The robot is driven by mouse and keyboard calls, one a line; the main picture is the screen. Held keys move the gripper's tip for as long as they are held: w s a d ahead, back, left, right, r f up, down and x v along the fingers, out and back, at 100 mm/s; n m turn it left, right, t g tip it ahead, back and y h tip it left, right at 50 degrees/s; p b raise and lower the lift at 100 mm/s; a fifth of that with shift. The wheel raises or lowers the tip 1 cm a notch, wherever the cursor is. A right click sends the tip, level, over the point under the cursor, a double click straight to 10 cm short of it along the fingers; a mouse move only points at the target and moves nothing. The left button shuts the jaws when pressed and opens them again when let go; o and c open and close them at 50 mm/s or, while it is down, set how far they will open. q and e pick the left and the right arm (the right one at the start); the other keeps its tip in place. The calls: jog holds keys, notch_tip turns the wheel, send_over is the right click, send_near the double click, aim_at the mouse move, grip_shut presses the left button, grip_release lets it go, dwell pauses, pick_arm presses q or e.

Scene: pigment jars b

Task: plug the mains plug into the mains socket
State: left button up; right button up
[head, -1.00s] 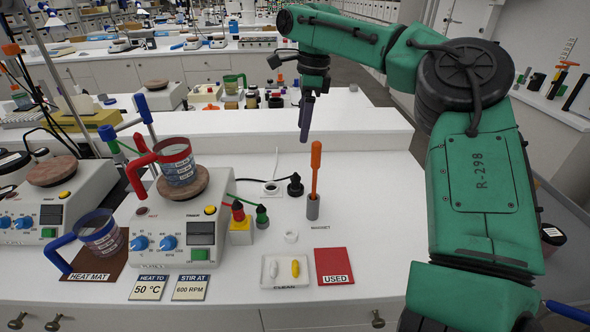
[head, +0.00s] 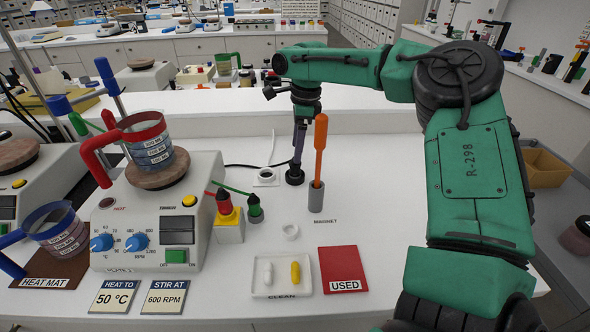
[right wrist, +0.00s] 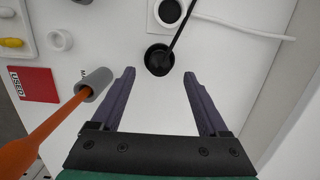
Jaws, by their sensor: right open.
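The mains plug (head: 295,176) is black and round. It stands on the white bench just right of the mains socket (head: 266,175), a round recess in a white plate. My right gripper (head: 299,150) is over the plug, pointing down, with its fingers open. In the right wrist view the plug (right wrist: 159,61) shows between and slightly beyond the open fingertips (right wrist: 159,74). A black cord runs from it past the edge of the socket (right wrist: 170,12). I cannot tell whether a finger touches the plug. My left gripper is not in view.
A grey holder (head: 316,198) with an upright orange-handled rod (head: 320,145) stands close to the right gripper. A white ring (head: 290,231), a white tray (head: 282,290) and a red USED mat (head: 342,268) lie nearer. A hotplate stirrer (head: 160,225) stands left.

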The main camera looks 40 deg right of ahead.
aim_at(295, 169)
jog(key=f, duration=0.3)
jog(key=f+p, duration=0.1)
jog(key=f, duration=0.1)
jog(key=shift+w+a+f, duration=0.15)
jog(key=shift+w+a, duration=0.05)
jog(key=shift+a, duration=0.05)
grip_shut()
